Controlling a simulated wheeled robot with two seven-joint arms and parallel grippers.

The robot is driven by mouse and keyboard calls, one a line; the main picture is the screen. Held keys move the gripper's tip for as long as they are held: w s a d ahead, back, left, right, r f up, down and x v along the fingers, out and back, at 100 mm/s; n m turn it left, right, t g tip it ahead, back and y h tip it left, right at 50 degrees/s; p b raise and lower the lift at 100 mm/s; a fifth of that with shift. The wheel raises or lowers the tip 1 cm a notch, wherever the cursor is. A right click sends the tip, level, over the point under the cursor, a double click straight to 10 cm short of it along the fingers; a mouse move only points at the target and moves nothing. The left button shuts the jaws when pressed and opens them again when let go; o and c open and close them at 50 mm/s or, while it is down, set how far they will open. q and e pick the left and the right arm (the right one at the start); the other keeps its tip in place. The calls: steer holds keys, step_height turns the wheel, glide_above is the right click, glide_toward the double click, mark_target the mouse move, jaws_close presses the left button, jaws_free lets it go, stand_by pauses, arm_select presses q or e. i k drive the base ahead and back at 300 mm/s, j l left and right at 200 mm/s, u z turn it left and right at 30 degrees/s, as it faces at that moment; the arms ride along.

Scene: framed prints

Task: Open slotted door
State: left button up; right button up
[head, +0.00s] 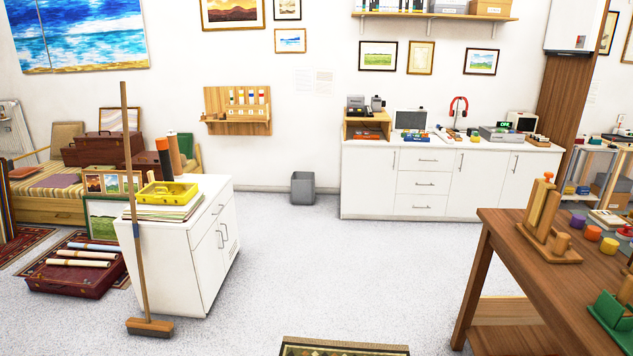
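A low white cabinet (165,262) stands on the left side of the head view, its front turned to the right. Its front has a drawer at the top with a bar handle, and doors below with upright handles. The doors look shut. A long white counter cabinet (428,187) stands at the back wall with plain doors and drawers, all shut. Neither of my grippers is in view.
A broom (148,326) leans upright against the low cabinet's near side. A yellow tray (167,193) lies on papers on top. A red case (75,277) lies left. A wooden table (510,250) stands right. The grey floor (300,265) between is clear; a grey bin (303,188) stands behind.

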mark_target(227, 220)
steer(key=i+z, duration=0.2)
steer(key=i, duration=1.7)
